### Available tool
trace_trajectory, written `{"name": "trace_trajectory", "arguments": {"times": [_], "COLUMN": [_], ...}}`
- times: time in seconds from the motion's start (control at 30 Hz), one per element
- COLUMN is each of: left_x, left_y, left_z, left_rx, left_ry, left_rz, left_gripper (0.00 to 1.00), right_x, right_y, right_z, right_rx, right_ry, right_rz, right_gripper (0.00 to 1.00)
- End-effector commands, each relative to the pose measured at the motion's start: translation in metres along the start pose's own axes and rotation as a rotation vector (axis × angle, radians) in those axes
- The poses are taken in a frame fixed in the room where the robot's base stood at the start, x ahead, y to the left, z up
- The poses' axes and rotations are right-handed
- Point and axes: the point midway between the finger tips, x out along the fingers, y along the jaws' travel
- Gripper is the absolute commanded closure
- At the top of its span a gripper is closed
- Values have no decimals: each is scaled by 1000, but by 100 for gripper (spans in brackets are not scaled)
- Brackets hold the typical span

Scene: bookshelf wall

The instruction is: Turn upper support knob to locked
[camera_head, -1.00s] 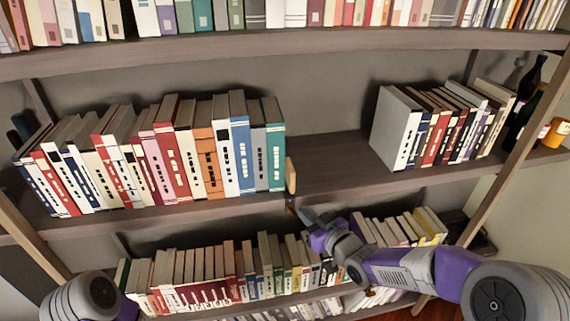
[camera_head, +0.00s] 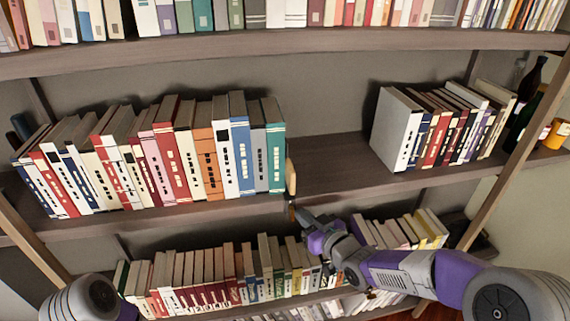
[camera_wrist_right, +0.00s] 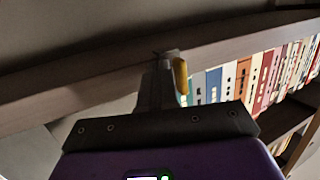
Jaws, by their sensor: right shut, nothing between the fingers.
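A small brownish fitting (camera_head: 291,204), probably the upper support knob, sits at the front edge of the middle shelf, below the wooden end piece (camera_head: 291,177). It is too small to read its setting. My right gripper (camera_head: 301,214) is shut and empty, its tips just right of and below the fitting; touching or apart cannot be told. In the right wrist view, which appears upside down, the shut fingers (camera_wrist_right: 163,60) reach the shelf edge, beside the yellowish end piece (camera_wrist_right: 180,75). The knob cannot be made out there. My left gripper is out of view.
The middle shelf (camera_head: 330,160) holds a book row (camera_head: 160,155) at left and another (camera_head: 440,125) at right, with a bare stretch between. Bottles (camera_head: 528,95) stand at far right. A lower book row (camera_head: 220,275) runs below my right gripper.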

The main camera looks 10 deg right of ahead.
Motion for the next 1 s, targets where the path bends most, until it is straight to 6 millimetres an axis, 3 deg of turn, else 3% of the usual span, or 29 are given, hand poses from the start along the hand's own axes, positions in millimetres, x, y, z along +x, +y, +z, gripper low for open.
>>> {"name": "trace_trajectory", "arguments": {"times": [0.4,0.83,1.0], "left_x": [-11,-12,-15], "left_y": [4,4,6], "left_z": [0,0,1], "left_rx": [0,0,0], "left_ry": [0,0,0], "left_rz": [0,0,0], "left_gripper": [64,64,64], "right_x": [-12,-15,-32], "right_y": [31,35,36], "right_z": [2,3,2], "right_rx": [1,1,1], "right_ry": [-1,-2,-2], "right_rz": [3,1,5], "right_gripper": [100,100,100]}}
